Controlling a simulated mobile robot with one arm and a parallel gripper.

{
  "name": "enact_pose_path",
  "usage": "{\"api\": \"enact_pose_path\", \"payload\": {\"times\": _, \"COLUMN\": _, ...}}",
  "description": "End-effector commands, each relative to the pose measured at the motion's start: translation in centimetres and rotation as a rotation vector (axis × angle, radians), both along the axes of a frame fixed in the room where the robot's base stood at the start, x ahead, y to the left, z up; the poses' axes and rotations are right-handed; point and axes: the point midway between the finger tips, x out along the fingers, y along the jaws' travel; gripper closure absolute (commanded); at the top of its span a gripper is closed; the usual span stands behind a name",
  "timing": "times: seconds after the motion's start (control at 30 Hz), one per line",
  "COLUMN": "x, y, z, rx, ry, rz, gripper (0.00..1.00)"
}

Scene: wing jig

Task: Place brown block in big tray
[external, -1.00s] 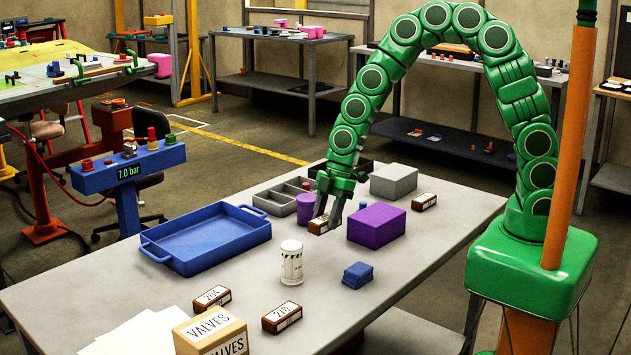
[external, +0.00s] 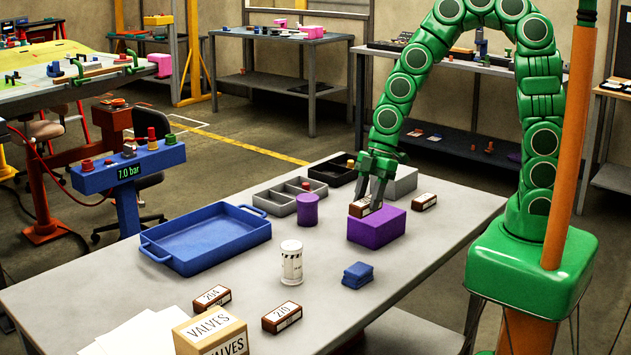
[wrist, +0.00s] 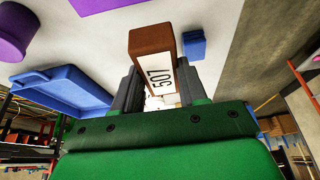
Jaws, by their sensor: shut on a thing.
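My gripper (external: 373,190) is shut on a brown block (external: 364,209) with a white label. In the wrist view, the block (wrist: 142,42) is between my fingers (wrist: 157,82) and its label reads 507. In the external view, the held block appears over the left part of the purple box; I cannot tell whether they touch. The big blue tray (external: 208,262) looks empty and sits at the table's left, well left of my gripper. It also shows in the wrist view (wrist: 62,84). Other brown blocks lie at the front (external: 211,298) (external: 282,317) and right (external: 424,202).
Between gripper and tray stand a purple cylinder (external: 307,210), a grey divided tray (external: 283,207) and a white canister (external: 291,263). The purple box (external: 377,226) and grey box (external: 403,182) are close by. A folded blue item (external: 357,275) and VALVES box (external: 211,335) are nearer the front.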

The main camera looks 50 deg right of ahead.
Motion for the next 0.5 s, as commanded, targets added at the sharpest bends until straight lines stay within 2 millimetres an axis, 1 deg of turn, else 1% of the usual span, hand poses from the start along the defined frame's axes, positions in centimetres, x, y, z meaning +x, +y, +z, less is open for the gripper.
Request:
{"api": "enact_pose_path", "payload": {"times": 0.07, "x": 0.3, "y": 0.0, "z": 0.1, "rx": -0.002, "ry": 0.0, "rz": -0.002, "gripper": 0.94}}
{"api": "enact_pose_path", "payload": {"times": 0.17, "x": 1.5, "y": 0.1, "z": 0.1, "rx": -0.009, "ry": 0.003, "rz": -0.006, "gripper": 0.94}}
{"api": "enact_pose_path", "payload": {"times": 0.27, "x": 3.4, "y": 0.4, "z": 0.0, "rx": -0.018, "ry": 0.006, "rz": -0.013, "gripper": 0.94}}
{"api": "enact_pose_path", "payload": {"times": 0.3, "x": 4.5, "y": 0.6, "z": 0.1, "rx": -0.02, "ry": 0.006, "rz": -0.016, "gripper": 0.94}}
{"api": "enact_pose_path", "payload": {"times": 0.5, "x": 8.9, "y": 1.8, "z": 0.2, "rx": -0.033, "ry": 0.016, "rz": -0.024, "gripper": 0.94}}
